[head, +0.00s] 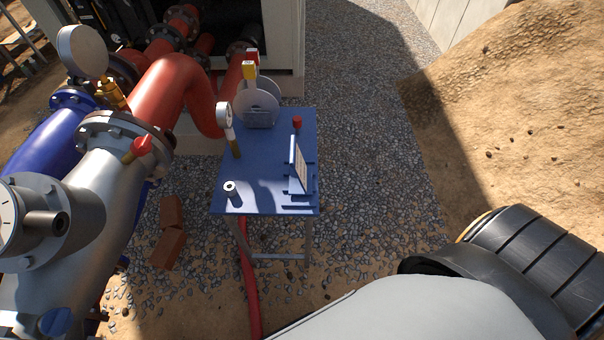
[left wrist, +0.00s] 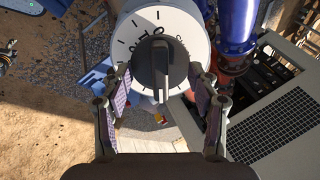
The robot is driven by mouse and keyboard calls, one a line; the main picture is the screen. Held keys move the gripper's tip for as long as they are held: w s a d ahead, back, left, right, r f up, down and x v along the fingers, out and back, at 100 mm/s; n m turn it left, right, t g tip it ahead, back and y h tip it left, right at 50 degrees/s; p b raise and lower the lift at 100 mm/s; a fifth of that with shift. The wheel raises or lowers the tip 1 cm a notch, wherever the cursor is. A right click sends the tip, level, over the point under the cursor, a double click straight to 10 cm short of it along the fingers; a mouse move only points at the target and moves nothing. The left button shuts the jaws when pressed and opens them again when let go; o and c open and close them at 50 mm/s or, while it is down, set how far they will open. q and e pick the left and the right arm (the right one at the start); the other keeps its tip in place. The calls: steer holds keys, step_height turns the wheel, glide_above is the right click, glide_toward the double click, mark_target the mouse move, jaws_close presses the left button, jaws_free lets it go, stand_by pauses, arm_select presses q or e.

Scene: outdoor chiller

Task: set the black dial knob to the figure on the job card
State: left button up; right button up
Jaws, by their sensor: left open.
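The black dial knob (left wrist: 154,62) is in the upper middle of the left wrist view, on a round white dial face (left wrist: 133,30) with black tick marks and partly hidden figures. Its grip bar runs nearly up and down in that view. My left gripper (left wrist: 163,88) is open, one finger each side of the knob, with gaps visible. No contact shows. A white face with tick marks (head: 7,215) is cut off at the head view's left edge; I cannot tell if it is the same dial. A propped card (head: 300,168) stands on the blue table; its writing is unreadable. My right gripper is out of view.
The blue table (head: 255,165) also holds a gauge (head: 224,116), a small metal cylinder (head: 231,188) and upright discs. Large red (head: 165,85), silver and blue pipes fill the left. Bricks (head: 170,230) and a red hose lie on the ground. Gravel right of the table is clear.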

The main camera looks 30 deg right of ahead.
arm_select(q)
steer(key=shift+r, duration=0.15)
steer(key=p+v, duration=0.2)
steer(key=v, duration=0.4)
steer(key=shift+s+r+p, duration=0.25)
steer(key=shift+r+p, duration=0.05)
steer(key=shift+p, duration=0.05)
steer(key=v, duration=1.2)
steer(key=shift+f, duration=0.1)
